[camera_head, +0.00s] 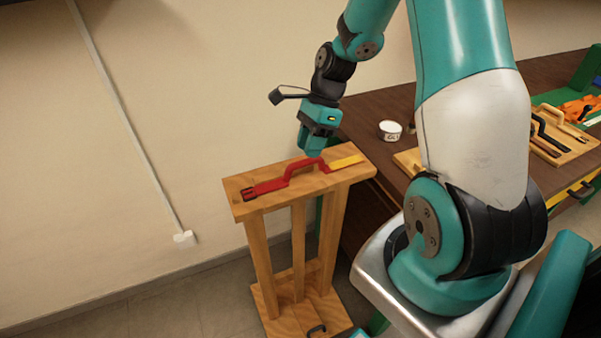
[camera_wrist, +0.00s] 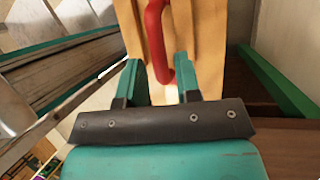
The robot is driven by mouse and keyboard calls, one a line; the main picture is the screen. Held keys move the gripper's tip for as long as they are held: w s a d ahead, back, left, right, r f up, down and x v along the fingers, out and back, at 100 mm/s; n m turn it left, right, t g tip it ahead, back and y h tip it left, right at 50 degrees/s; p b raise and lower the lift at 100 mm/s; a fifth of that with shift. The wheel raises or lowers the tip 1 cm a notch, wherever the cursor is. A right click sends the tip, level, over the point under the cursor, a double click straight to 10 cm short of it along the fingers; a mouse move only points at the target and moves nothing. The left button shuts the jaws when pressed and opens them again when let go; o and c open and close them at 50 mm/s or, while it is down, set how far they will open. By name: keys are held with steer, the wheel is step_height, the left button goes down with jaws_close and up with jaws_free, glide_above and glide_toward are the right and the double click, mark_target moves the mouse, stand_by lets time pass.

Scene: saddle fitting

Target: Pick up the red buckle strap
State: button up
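The red buckle strap (camera_head: 272,185) lies along the top of a wooden stand (camera_head: 240,207) in the head view. Its middle rises in a handle-like arch, and a dark buckle (camera_head: 249,194) is at its left end. My gripper (camera_head: 313,152) is over the stand, right at the arch. In the wrist view, the red arch (camera_wrist: 154,35) runs down to between the two teal fingertips (camera_wrist: 158,68). The fingers stand apart with gaps beside the strap, so the gripper is open. The rest of the strap is out of sight in the wrist view.
A yellow strip (camera_head: 347,161) lies on the stand's top, right of the arch. A brown table (camera_head: 372,113) behind and right holds a white cup (camera_head: 390,131) and wooden boards with dark and tan handle-shaped pieces (camera_head: 550,130). The wall is behind the stand.

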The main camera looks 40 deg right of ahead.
mark_target(303, 162)
steer(key=x, duration=0.4)
steer(key=shift+s+a+f+p, duration=0.1)
steer(key=shift+a+f+p, duration=0.15)
steer(key=shift+p, duration=0.15)
steer(key=shift+c, duration=0.2)
jaws_close()
steer(key=shift+r, duration=0.2)
